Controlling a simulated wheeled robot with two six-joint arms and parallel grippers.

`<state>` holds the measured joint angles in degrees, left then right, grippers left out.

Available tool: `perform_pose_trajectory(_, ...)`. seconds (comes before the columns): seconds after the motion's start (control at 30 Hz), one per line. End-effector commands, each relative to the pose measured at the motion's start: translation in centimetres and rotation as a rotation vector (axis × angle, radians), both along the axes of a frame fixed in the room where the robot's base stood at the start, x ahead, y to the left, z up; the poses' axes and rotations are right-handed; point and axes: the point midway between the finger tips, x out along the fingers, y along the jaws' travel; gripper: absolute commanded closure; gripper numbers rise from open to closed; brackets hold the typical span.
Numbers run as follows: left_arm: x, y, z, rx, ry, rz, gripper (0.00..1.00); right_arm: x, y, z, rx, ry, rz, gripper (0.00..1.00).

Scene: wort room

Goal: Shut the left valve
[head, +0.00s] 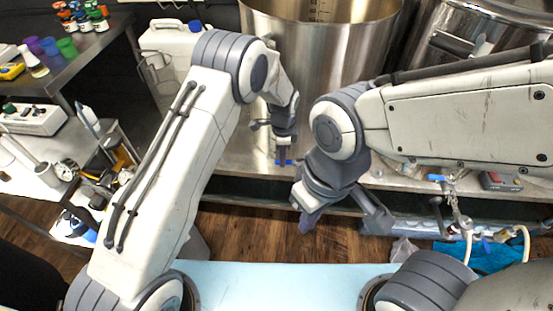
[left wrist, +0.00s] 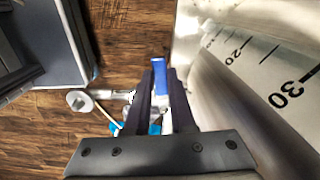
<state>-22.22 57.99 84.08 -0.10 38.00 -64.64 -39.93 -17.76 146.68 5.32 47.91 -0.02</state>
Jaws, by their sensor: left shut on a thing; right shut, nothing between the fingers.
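The left valve's blue handle (head: 284,162) shows at the foot of the tall steel kettle, mostly hidden by my left gripper (head: 283,156). In the left wrist view the blue handle (left wrist: 158,78) sits between the fingertips of my left gripper (left wrist: 159,80), which is shut on it. Metal fittings show below and left of it, partly covered by the fingers. My right gripper (head: 307,220) is shut and empty, in front of the bench edge and lower right of the left valve. Another blue valve handle (head: 436,178) is farther right.
The steel kettle (head: 320,55) rises close behind my left gripper. A white jug (head: 172,45) with a blue cap stands to its left. Side tables with cups and bottles are at far left. A small red-buttoned box (head: 500,181) and a blue cloth (head: 490,258) are at right.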

Motion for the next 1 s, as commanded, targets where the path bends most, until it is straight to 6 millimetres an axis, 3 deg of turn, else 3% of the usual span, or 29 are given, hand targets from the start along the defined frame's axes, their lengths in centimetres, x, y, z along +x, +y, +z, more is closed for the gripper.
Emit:
perform_pose_trajectory(0.3, 0.88, -0.14, 0.03, -0.002, 0.000, -0.134, 1.00, 0.00, 0.00, 0.21, 0.000, 0.000, 0.000, 1.00)
perform_pose_trajectory(0.87, 1.13, -0.12, 0.03, -0.004, -0.004, -0.163, 1.00, 0.00, 0.01, 0.22, 0.000, 0.000, 0.000, 1.00)
perform_pose_trajectory(0.9, 1.14, -0.12, 0.03, -0.004, -0.004, -0.162, 0.70, 0.00, 0.01, 0.21, 0.000, 0.000, 0.000, 1.00)
perform_pose_trajectory(0.97, 1.14, -0.10, 0.03, -0.004, -0.004, -0.162, 0.47, 0.00, 0.01, 0.21, 0.000, 0.000, 0.000, 1.00)
perform_pose_trajectory(1.0, 1.13, -0.06, 0.02, -0.003, -0.003, -0.161, 0.47, 0.00, 0.01, 0.21, 0.000, 0.000, 0.000, 1.00)
